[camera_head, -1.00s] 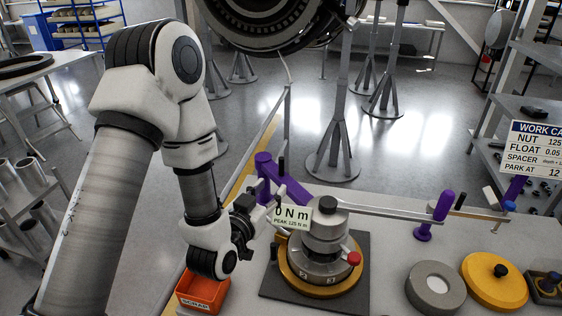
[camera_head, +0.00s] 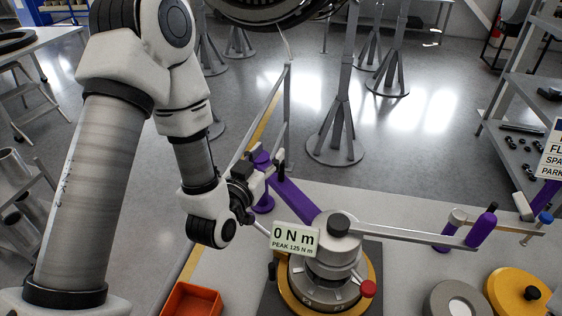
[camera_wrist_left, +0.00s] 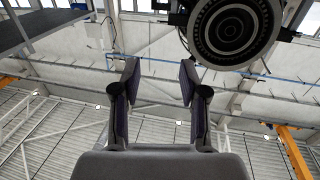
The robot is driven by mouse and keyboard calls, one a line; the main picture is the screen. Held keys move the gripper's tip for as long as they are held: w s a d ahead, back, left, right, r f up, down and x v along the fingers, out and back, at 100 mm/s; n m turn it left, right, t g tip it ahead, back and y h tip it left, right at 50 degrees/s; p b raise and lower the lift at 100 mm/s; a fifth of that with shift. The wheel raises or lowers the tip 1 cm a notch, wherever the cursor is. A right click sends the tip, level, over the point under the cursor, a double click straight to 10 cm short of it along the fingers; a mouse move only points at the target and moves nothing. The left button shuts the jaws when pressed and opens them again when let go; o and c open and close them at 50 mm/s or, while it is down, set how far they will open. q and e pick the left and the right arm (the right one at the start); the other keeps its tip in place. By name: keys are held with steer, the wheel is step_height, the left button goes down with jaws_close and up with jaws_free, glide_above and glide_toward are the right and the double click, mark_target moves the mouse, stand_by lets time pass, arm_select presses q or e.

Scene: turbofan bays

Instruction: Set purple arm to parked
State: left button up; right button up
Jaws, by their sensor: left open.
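A purple arm (camera_head: 296,200) slopes from the back left down to the hub of the torque fixture (camera_head: 336,225). A purple upright (camera_head: 262,202) stands by its far end. A grey bar (camera_head: 405,233) runs right from the hub to a purple handle (camera_head: 482,229), beside a purple post with a pale top (camera_head: 445,238). The readout (camera_head: 295,239) shows 0 N m, peak 125 N m. My left gripper (camera_head: 268,172) is open near the upright and the arm's far end; contact is unclear. Its fingers (camera_wrist_left: 158,75) have nothing between them in the left wrist view. My right gripper is out of view.
An orange bin (camera_head: 190,300) is at the bench's lower left. A grey ring (camera_head: 455,300) and a yellow disc (camera_head: 520,293) lie at the right. An engine (camera_wrist_left: 230,30) hangs overhead.

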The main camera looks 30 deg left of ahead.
mark_target(280, 167)
arm_select(q)
step_height(280, 167, down, 8)
steer(key=s+b, duration=0.1)
steer(key=b, duration=0.7)
steer(key=w+p, duration=0.2)
steer(key=w, duration=0.6)
steer(key=shift+r, duration=0.15)
steer(key=shift+s, duration=0.25)
steer(key=shift+c, duration=0.3)
jaws_close()
